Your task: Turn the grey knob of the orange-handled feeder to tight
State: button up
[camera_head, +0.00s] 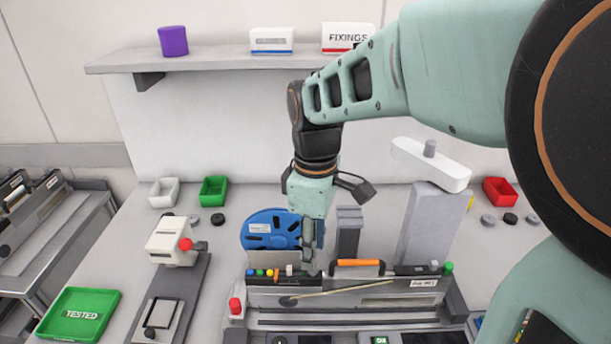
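The feeder (460,298) with the orange handle (358,263) lies across the bench in front of me. Its top carries several small coloured buttons (269,273) at the left and a green one at the right end. A small pale grey knob-like piece (434,265) stands near the right end, and a dark grey disc (288,301) sits on the front face; I cannot tell which is the grey knob. My gripper (311,268) points down just left of the orange handle, close over the feeder's top. The fingers are seen edge-on, so their opening and any contact are unclear.
A blue reel (268,229) stands behind the feeder, left of my gripper. A grey post with a white arm (430,165) rises behind at the right. A green TESTED tray (78,315) and a fixture with a red knob (186,244) are at the left. A shelf (215,62) hangs above.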

notch_tip(320, 180, down, 4)
jog(key=b, duration=0.2)
jog(key=shift+f+b, duration=0.1)
jog(key=shift+b, duration=0.25)
grip_shut()
